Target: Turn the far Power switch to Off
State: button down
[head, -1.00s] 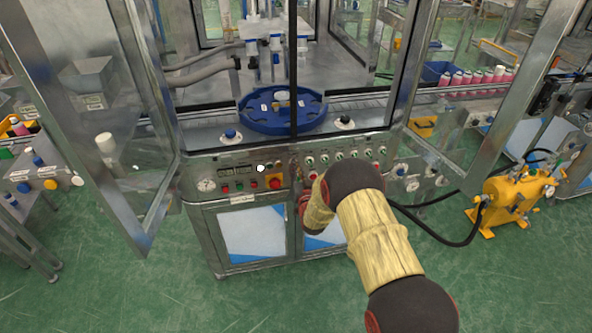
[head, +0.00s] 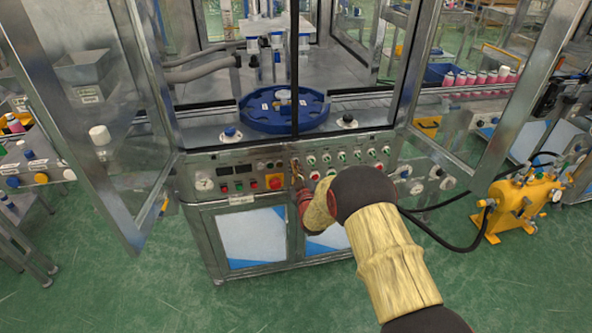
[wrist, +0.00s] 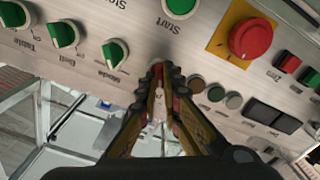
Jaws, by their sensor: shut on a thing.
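A machine's steel control panel (head: 345,156) faces me, with rows of knobs and buttons. In the wrist view, which is upside down, my gripper (wrist: 158,75) reaches the panel with its fingertips close together on a small control, taken as the Power switch, between a green button and a row of small round lamps. The fingers hide most of that switch, so its setting and label cannot be read. In the head view my gripper (head: 296,172) touches the panel just right of the red emergency stop (head: 274,181).
The emergency stop on its yellow plate (wrist: 250,39) is close beside the fingers. Green selector knobs (wrist: 64,34) sit on the other side. Open glass doors flank the panel, one at left (head: 118,120). A yellow pump (head: 518,200) stands at right.

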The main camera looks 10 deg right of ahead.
jog(key=shift+n, duration=0.5)
jog(key=c, duration=2)
grip_release()
jog(key=s, duration=1.2)
